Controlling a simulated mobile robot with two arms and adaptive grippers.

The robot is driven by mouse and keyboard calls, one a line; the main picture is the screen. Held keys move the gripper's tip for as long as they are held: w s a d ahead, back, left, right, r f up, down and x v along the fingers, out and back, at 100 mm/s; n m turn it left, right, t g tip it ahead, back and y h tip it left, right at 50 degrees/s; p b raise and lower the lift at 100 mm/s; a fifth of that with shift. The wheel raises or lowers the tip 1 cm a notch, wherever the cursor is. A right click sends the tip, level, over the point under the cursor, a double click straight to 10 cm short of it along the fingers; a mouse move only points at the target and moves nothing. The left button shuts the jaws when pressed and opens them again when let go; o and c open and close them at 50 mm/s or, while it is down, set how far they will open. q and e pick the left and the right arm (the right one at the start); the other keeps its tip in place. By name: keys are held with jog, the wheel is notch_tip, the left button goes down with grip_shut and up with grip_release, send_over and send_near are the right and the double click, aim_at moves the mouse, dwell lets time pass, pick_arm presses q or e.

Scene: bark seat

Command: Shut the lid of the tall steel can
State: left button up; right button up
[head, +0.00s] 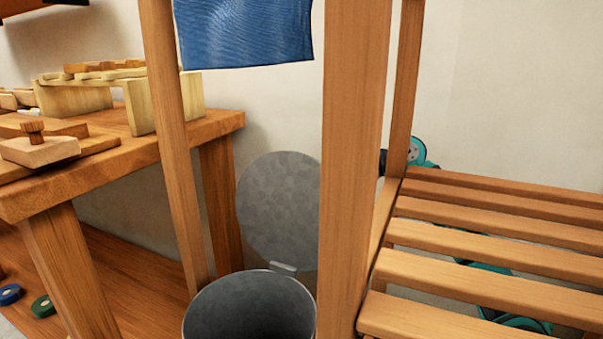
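The tall steel can (200,318) stands low in the middle of the head view, its round mouth open and its lower body cut off by the frame edge. Its round grey lid (277,208) stands raised behind the mouth, joined by a small hinge tab (283,267) at the back rim. The right edge of the lid is hidden behind a wooden post. The visible inside of the can is dark toward the bottom. Neither of my grippers is in view.
A thick wooden post (352,170) stands just right of the can, a thinner post (172,150) at its left. A slatted wooden bench (490,240) fills the right. A wooden workbench (100,172) with wooden pieces is at left. Blue cloth (243,32) hangs above.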

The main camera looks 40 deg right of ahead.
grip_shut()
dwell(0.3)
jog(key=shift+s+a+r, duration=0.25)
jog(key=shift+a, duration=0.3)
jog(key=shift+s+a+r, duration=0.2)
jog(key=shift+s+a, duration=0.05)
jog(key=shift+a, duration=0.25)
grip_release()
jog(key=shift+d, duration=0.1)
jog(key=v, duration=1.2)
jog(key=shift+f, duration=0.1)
